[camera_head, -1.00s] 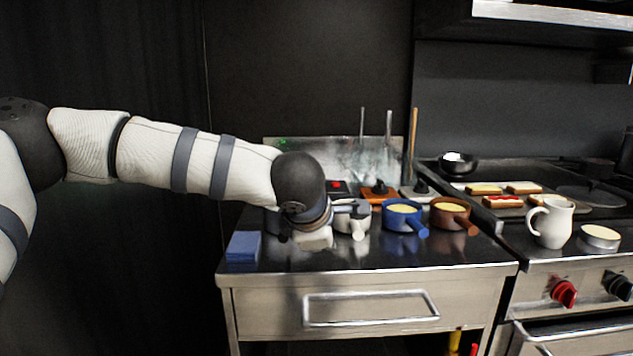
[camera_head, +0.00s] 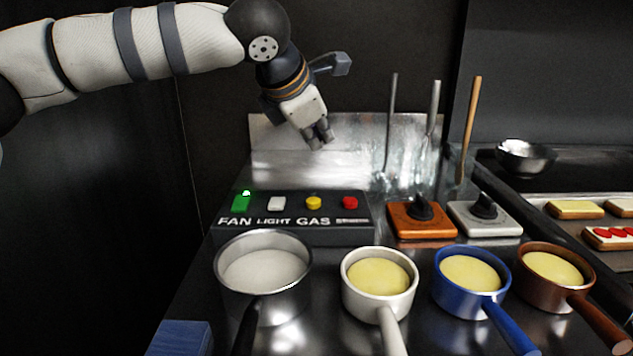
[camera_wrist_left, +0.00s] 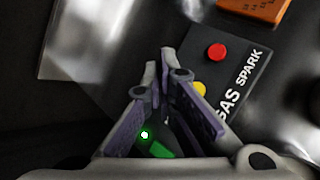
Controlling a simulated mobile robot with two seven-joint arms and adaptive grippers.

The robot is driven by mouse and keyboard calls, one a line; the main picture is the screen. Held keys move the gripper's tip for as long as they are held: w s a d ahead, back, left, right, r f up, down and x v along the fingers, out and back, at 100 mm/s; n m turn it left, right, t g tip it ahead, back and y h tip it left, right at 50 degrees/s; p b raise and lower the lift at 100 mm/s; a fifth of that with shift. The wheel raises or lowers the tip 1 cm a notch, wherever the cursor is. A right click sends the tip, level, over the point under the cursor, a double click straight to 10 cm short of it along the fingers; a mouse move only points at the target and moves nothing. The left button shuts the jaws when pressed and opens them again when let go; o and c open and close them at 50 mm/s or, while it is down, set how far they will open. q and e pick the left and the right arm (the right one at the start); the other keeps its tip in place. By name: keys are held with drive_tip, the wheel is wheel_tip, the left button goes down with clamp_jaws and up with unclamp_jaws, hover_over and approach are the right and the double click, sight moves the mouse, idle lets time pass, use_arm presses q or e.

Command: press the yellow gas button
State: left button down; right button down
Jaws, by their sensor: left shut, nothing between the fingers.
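The yellow gas button (camera_head: 314,203) sits on a dark control panel (camera_head: 290,237), above the printed word GAS, between a white button (camera_head: 277,204) and a red button (camera_head: 350,203). My left gripper (camera_head: 320,141) is shut and empty, pointing down above and behind the panel, apart from the buttons. In the left wrist view, its fingertips (camera_wrist_left: 166,52) are together, and the yellow button (camera_wrist_left: 200,90) shows partly behind the right finger. The red button (camera_wrist_left: 217,52) is clear there. A green switch (camera_head: 242,202) with a lit green light is at the panel's left end. My right gripper is not visible.
A steel pot (camera_head: 262,273) and white (camera_head: 378,285), blue (camera_head: 470,287) and brown (camera_head: 553,281) pans stand in front of the panel. Orange (camera_head: 421,222) and white (camera_head: 485,220) knob boxes are to its right. A blue block (camera_head: 180,338) lies front left.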

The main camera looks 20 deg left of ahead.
sight(317, 201)
use_arm(q)
drive_tip(key=shift+f, duration=4.05)
drive_tip(key=shift+f, duration=0.45)
drive_tip(key=shift+f, duration=0.5)
drive_tip(key=shift+r, duration=0.9)
